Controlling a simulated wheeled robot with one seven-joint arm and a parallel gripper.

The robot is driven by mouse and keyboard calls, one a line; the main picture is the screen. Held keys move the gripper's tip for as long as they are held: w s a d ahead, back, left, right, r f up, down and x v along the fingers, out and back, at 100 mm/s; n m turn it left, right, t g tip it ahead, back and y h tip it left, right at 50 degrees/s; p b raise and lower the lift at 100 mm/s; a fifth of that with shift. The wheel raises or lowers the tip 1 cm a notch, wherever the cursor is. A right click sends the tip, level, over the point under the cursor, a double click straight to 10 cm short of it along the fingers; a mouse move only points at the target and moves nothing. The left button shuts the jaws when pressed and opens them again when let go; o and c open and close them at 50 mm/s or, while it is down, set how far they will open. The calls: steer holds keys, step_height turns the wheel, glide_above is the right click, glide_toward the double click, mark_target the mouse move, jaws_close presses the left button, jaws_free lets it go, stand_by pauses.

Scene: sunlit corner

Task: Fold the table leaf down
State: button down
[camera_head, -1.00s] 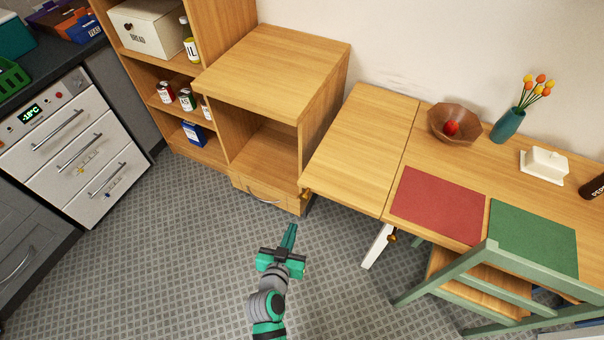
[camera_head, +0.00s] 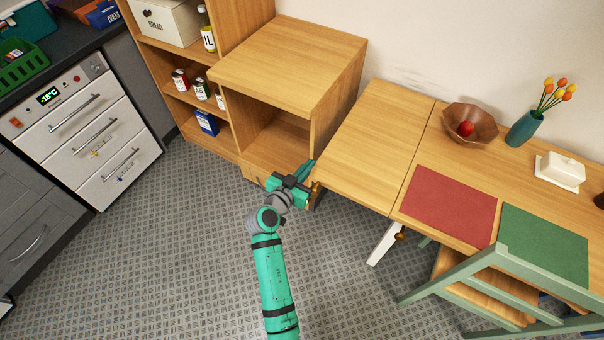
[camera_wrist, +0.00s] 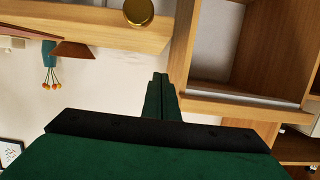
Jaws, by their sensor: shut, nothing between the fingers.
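The table leaf (camera_head: 370,140) is a light wood panel, raised level with the table top (camera_head: 455,150) at its left end. A seam runs between the two. A white support leg (camera_head: 384,243) shows below, near the seam. A brass knob (camera_head: 316,188) sits at the leaf's front left corner; in the wrist view the knob (camera_wrist: 138,11) is at the top, on the leaf's edge (camera_wrist: 80,30). My gripper (camera_head: 306,170) is shut and empty, close beside the knob and left of the leaf. Its shut fingers (camera_wrist: 160,85) show in the wrist view, below and right of the knob. I cannot tell whether they touch anything.
A wooden cabinet (camera_head: 290,60) with an open compartment stands close behind my gripper. A green chair (camera_head: 490,280) stands before the table. A bowl (camera_head: 468,124), red mat (camera_head: 448,205) and green mat (camera_head: 543,245) are on the fixed top. Floor at left is free.

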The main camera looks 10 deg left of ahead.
mark_target(313, 171)
steer(key=x, duration=0.3)
steer(key=shift+w+d, duration=0.1)
steer(key=shift+w, duration=0.1)
step_height(313, 171, down, 2)
steer(key=shift+w+f, duration=0.1)
steer(key=shift+f, duration=1)
